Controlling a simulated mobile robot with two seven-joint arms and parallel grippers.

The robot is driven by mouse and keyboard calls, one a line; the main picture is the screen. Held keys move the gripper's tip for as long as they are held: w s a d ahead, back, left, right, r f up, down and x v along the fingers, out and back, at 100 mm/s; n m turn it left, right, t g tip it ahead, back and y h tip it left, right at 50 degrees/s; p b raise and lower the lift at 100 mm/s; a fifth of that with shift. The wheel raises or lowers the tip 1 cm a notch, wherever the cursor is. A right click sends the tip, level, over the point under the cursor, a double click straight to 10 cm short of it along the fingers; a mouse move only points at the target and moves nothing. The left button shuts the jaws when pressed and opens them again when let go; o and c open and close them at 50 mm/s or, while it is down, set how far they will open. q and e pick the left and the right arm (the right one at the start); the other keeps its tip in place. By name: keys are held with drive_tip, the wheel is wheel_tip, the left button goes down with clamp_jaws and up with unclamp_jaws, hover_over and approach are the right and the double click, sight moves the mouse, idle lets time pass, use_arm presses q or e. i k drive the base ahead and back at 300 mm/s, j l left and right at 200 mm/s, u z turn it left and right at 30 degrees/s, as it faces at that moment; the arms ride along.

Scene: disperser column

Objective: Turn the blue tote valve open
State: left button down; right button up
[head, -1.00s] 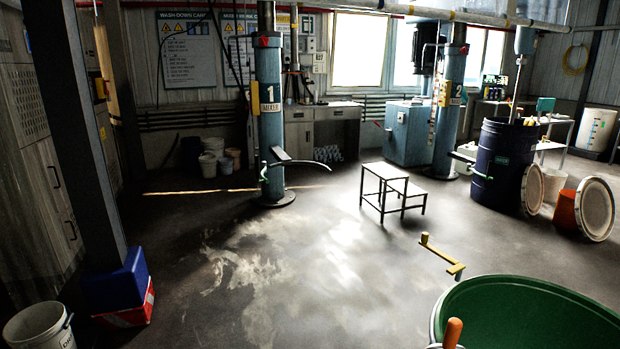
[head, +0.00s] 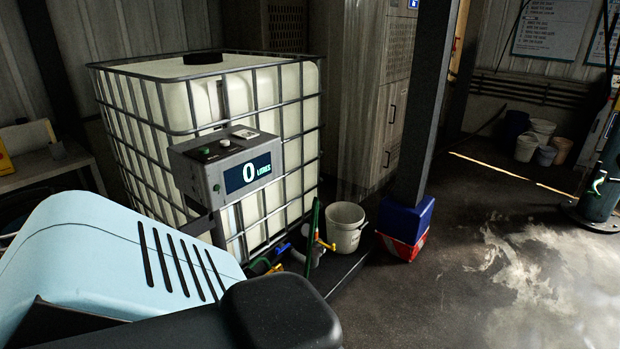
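A white caged tote (head: 290,95) stands at the centre left of the head view, with a metal grid around it and a black lid on top. Low at its front right corner is a cluster of small fittings. A blue piece (head: 283,248) there looks like the tote valve's handle, next to yellow and green parts. It is small and partly hidden, so I cannot tell its position. Neither of my grippers is in view.
A grey meter box (head: 226,165) reading 0 litres stands before the tote. A white bucket (head: 346,226) stands right of the fittings, near a dark post (head: 418,110) with a blue and red base (head: 404,226). The floor to the right (head: 480,290) is clear.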

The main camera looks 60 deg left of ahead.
sight(278, 251)
drive_tip(key=u, duration=2.1)
drive_tip(key=i+l, duration=0.55)
drive_tip(key=i, duration=0.25)
drive_tip(key=i+l+u, duration=0.1)
drive_tip(key=i+l, duration=0.45)
drive_tip(key=i, duration=0.25)
drive_tip(key=i+l, duration=0.6)
drive_tip(key=i, duration=0.15)
drive_tip(key=i+l+u, duration=0.1)
drive_tip(key=i+l, duration=0.55)
drive_tip(key=i, duration=0.15)
